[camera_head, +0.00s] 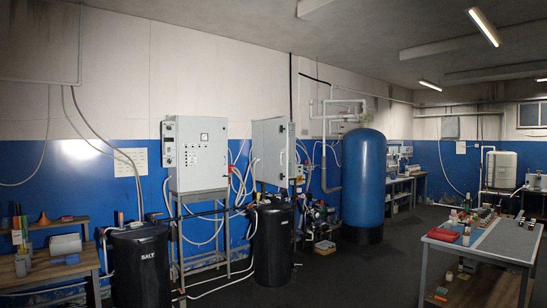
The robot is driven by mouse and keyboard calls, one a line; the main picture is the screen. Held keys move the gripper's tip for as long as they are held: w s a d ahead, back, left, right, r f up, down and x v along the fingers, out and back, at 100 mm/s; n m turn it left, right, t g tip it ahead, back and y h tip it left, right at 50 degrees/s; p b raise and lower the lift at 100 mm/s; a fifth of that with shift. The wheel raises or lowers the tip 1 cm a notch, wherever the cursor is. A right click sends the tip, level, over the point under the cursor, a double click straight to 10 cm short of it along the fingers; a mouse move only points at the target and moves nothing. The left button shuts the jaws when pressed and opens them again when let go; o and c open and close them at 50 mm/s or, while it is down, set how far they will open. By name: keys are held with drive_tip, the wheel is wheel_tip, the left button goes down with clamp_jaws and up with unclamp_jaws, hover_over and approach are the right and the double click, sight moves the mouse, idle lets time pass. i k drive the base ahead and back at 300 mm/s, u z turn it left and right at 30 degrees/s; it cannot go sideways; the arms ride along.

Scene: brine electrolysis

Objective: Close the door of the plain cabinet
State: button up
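The plain cabinet (270,150) is a light grey box on the back wall, in the middle of the head view. Its broad blank panel stands at an angle to the wall and looks like a door swung outward. The inside of the cabinet is not visible, so how far the door stands open is hard to tell. A narrow strip with small fittings shows at the panel's right edge. My gripper is not in view.
A cabinet with gauges (202,152) stands on a metal frame to the left. Black salt tanks (141,268) (273,248) stand in front of the cabinets. A blue tank (363,180) and a worktable (482,246) are on the right. Dark floor (350,280) is clear between.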

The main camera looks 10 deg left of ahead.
sight(275, 142)
drive_tip(key=z, duration=0.15)
drive_tip(key=i, duration=3.75)
drive_tip(key=u, duration=0.15)
drive_tip(key=i, duration=2.55)
drive_tip(key=u, duration=0.85)
drive_tip(key=i, duration=1.85)
drive_tip(key=u, duration=1.8)
drive_tip(key=i, duration=1.35)
drive_tip(key=u, duration=0.5)
drive_tip(key=k, duration=0.65)
drive_tip(key=u, duration=0.25)
drive_tip(key=i, duration=0.65)
drive_tip(key=z, duration=0.15)
